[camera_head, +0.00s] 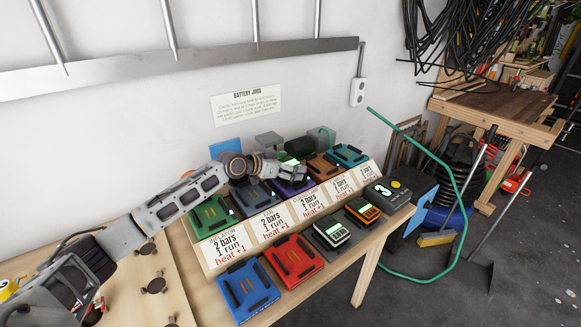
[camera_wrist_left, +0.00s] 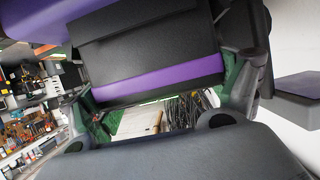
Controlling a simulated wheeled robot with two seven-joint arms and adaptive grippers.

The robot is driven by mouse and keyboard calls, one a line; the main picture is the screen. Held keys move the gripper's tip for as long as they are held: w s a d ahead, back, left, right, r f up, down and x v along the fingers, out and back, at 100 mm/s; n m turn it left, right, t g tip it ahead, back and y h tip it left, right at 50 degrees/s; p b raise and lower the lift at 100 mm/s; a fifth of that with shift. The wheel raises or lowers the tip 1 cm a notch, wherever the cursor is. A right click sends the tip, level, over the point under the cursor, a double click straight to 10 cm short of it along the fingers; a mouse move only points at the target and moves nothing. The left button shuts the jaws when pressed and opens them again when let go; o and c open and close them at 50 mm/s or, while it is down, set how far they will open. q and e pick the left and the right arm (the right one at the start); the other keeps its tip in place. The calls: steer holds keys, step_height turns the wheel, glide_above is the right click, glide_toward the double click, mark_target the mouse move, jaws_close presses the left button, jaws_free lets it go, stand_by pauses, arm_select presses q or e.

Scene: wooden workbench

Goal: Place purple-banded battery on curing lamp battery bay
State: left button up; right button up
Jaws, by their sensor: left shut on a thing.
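The purple-banded battery (camera_wrist_left: 160,80) is a dark block with a purple stripe, filling the upper middle of the left wrist view. My left gripper (camera_head: 292,172) is shut on it, with a finger at each side. In the head view the gripper is over the back row of bays, above a purple bay (camera_head: 290,188) that it partly covers. The battery is mostly hidden there, and I cannot tell whether it touches the bay. The lamp's name is not readable on the cards, so I cannot tell which bay is the curing lamp's. My right gripper is not in view.
Green (camera_head: 212,214), blue (camera_head: 256,193), orange (camera_head: 325,165) and teal (camera_head: 347,155) bays share the back row. Blue (camera_head: 248,289) and red (camera_head: 293,260) bays stand in front.

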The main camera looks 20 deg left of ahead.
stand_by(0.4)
arm_select(q)
steer(key=o, duration=1.3)
steer(key=shift+f, duration=0.1)
steer(key=shift+c, duration=0.2)
steer(key=shift+r, duration=0.2)
steer(key=shift+s+a+r, duration=0.15)
steer(key=shift+s+a, duration=0.3)
steer(key=shift+s, duration=0.15)
steer(key=v, duration=1)
steer(key=shift+s, duration=0.2)
steer(key=shift+a+r, duration=0.15)
